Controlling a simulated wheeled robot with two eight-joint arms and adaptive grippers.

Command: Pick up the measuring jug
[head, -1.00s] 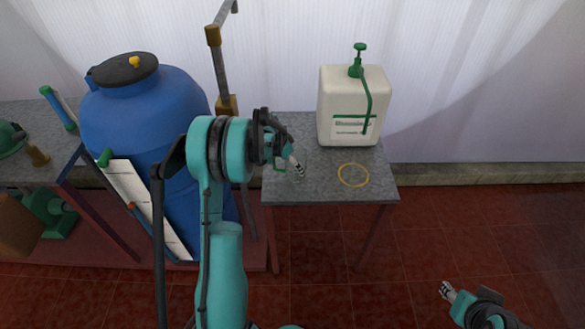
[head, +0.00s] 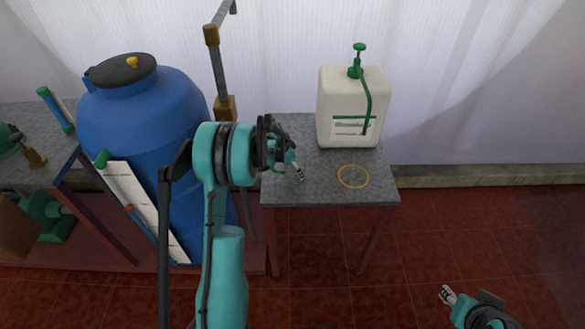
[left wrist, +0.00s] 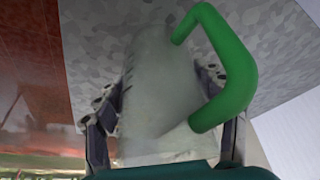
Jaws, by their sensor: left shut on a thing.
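The measuring jug (left wrist: 150,85) is a clear, cloudy vessel with a thick green handle (left wrist: 238,70), seen close up in the left wrist view. My left gripper (left wrist: 160,95) is shut on it, with a finger on each side of its body. In the head view my left gripper (head: 292,166) is over the left part of the small grey table (head: 315,190), and its hand hides most of the jug. I cannot tell whether the jug touches the table. My right gripper (head: 447,294) is low at the right, over the floor, far from the jug; its jaws are too small to read.
A white canister (head: 340,105) with a green pump stands at the table's back right. A yellow ring (head: 353,187) lies in front of it. A large blue barrel (head: 150,115) and an upright metal pipe (head: 220,75) stand left of the table. The red tiled floor is open at right.

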